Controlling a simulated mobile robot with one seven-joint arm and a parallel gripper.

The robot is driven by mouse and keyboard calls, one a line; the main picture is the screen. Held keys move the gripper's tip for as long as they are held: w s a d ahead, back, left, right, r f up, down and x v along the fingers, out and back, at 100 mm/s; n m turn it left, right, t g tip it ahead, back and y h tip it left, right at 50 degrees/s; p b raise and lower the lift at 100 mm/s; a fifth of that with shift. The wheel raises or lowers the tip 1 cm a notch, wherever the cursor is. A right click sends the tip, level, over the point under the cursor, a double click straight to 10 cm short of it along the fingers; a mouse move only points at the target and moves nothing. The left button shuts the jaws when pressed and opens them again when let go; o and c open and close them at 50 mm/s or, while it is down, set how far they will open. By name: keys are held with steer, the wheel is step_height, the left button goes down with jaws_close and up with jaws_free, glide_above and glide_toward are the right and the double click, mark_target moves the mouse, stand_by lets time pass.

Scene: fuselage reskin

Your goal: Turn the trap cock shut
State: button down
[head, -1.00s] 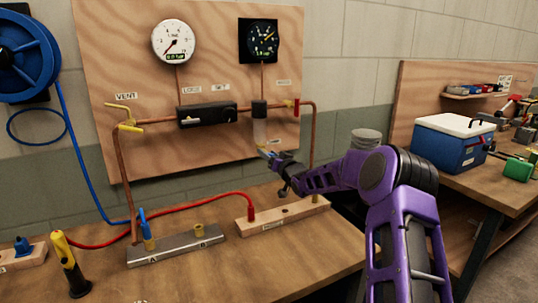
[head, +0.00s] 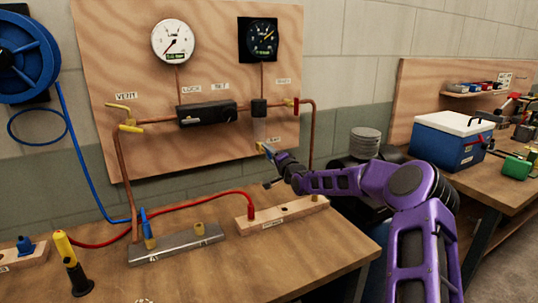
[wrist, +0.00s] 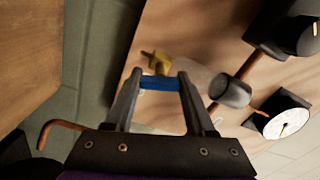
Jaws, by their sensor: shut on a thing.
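The trap cock shows in the wrist view as a brass body (wrist: 157,62) with a blue lever (wrist: 160,84), at the lower end of the clear trap bowl (wrist: 193,77). My gripper (wrist: 158,80) is shut on the blue lever, one finger at each end of it. The lever lies crosswise between the fingers. In the head view my gripper (head: 266,151) is just below the trap bowl (head: 259,131) on the plywood board. The cock is small and partly hidden there, so its exact angle is hard to tell.
Copper pipe (head: 310,150) runs down the board close to the right of my gripper. A wooden block (head: 286,214) and a metal block (head: 176,245) stand on the bench below. A red hose (head: 185,205) crosses it.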

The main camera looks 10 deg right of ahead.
steer(key=shift+f+m+b, duration=0.1)
steer(key=shift+m+b, duration=0.5)
steer(key=shift+m, duration=1.3)
steer(key=shift+c, duration=1.2)
jaws_free()
steer(key=shift+s, duration=0.1)
steer(key=v, duration=1.7)
steer(key=shift+s, duration=0.1)
